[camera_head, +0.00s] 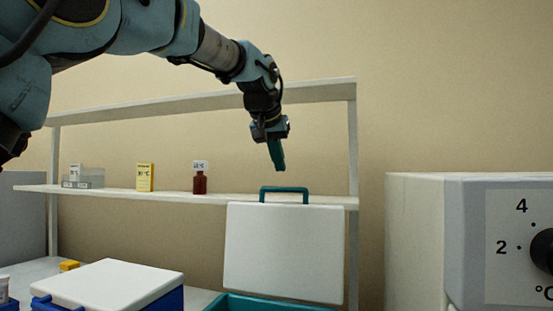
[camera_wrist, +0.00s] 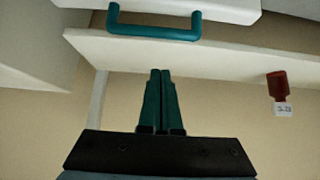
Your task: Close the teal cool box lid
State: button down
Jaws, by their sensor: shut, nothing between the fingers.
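The teal cool box (camera_head: 262,303) stands at the bottom centre of the head view, mostly cut off by the frame. Its white lid (camera_head: 284,252) stands upright, open, with a teal handle (camera_head: 284,190) on its top edge. The handle also shows at the top of the wrist view (camera_wrist: 153,32), with part of the white lid (camera_wrist: 225,10) beside it. My gripper (camera_head: 279,168) points down just above the handle, apart from it in the picture. Its teal fingers (camera_wrist: 161,75) are together and empty.
A white shelf (camera_head: 120,190) runs behind the lid, carrying a yellow box (camera_head: 145,177) and a brown bottle (camera_head: 200,182). A blue box with a closed white lid (camera_head: 112,284) is at left. A white unit with a dial (camera_head: 415,240) is at right.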

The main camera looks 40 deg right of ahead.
jog(key=p+x, duration=0.2)
jog(key=x, duration=0.5)
jog(key=shift+s+a, duration=0.55)
jog(key=shift+a, duration=0.4)
jog(key=shift+s+a, duration=0.6)
jog(key=shift+a, duration=0.3)
